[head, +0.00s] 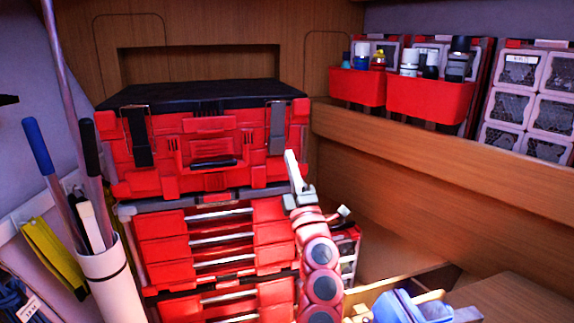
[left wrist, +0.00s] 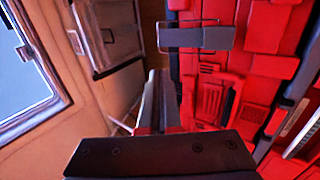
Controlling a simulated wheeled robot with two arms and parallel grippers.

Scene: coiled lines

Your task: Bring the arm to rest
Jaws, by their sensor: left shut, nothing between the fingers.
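My left gripper (head: 291,157) stands upright in front of the red toolbox stack's right side, its pale fingers pointing up. In the left wrist view its two fingers (left wrist: 158,85) lie side by side, shut with nothing between them. My left arm rises below it through several round pinkish joints. The upper red toolbox (head: 210,150), with a black lid and grey and black latches, is behind the gripper. It also fills the right side of the left wrist view (left wrist: 285,60). I cannot tell whether the gripper touches it. My right gripper is not in view.
Red drawers (head: 215,245) stand under the toolbox. A white tube (head: 108,285) with blue- and black-handled poles is at left, near a blue coil (head: 18,303). Red bins (head: 430,100) with bottles sit on the right ledge. A blue item (head: 400,306) lies at lower right.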

